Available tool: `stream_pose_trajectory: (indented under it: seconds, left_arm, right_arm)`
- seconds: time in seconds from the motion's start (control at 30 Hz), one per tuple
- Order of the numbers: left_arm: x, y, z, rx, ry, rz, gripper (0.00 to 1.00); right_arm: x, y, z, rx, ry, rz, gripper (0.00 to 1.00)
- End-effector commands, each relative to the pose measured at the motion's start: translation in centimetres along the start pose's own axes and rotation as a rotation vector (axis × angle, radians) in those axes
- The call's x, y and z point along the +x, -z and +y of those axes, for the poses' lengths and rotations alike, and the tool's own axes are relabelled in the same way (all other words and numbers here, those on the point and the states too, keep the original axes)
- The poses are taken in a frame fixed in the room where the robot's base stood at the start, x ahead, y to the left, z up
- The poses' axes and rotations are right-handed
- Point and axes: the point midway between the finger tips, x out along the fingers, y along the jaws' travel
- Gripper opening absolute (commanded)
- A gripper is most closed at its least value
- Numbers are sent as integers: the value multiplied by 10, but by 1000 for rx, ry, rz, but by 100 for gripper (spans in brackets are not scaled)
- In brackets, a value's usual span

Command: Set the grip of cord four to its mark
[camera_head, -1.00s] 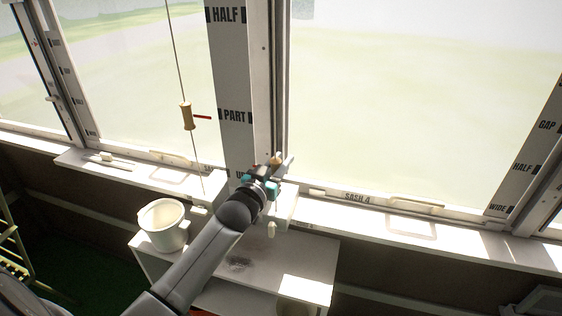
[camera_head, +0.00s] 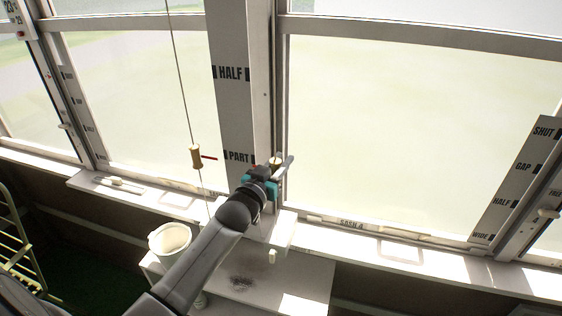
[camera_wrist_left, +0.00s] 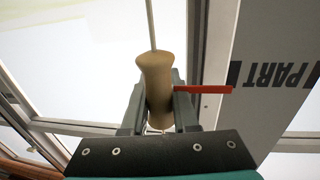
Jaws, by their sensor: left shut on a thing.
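My left gripper (camera_head: 279,165) is shut on a wooden grip (camera_wrist_left: 155,85) that sits on a cord (camera_wrist_left: 151,22). In the head view it is beside the right side of the labelled white post (camera_head: 230,110), close to the PART label (camera_head: 238,156). In the wrist view the grip's red pointer (camera_wrist_left: 205,89) reaches toward the post. Its tip is close to the black bar (camera_wrist_left: 233,74) beside PART, which reads upside down there. I cannot tell whether they line up exactly. My right gripper is not in view.
Another wooden grip (camera_head: 196,157) hangs on a cord left of the post, its red pointer near PART height. A white pot (camera_head: 170,238) stands on a shelf unit (camera_head: 255,285) below. The sill (camera_head: 400,250) runs right, under SASH 4 (camera_head: 350,223).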

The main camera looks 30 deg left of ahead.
Motion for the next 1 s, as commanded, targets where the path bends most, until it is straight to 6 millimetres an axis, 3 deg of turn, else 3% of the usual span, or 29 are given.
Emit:
stream_pose_trajectory:
  seconds: [0.17,0.2,0.47,0.77,1.0]
  left_arm:
    - [0,2,0,0,-1,7,0]
    - [0,2,0,0,-1,7,30]
    - [0,1,0,0,0,3,58]
    - [-2,0,0,0,0,0,58]
    - [-25,-1,0,0,-1,-1,58]
  right_arm:
    - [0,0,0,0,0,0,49]
    - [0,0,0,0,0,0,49]
    - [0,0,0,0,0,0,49]
    - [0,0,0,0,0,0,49]
    - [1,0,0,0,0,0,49]
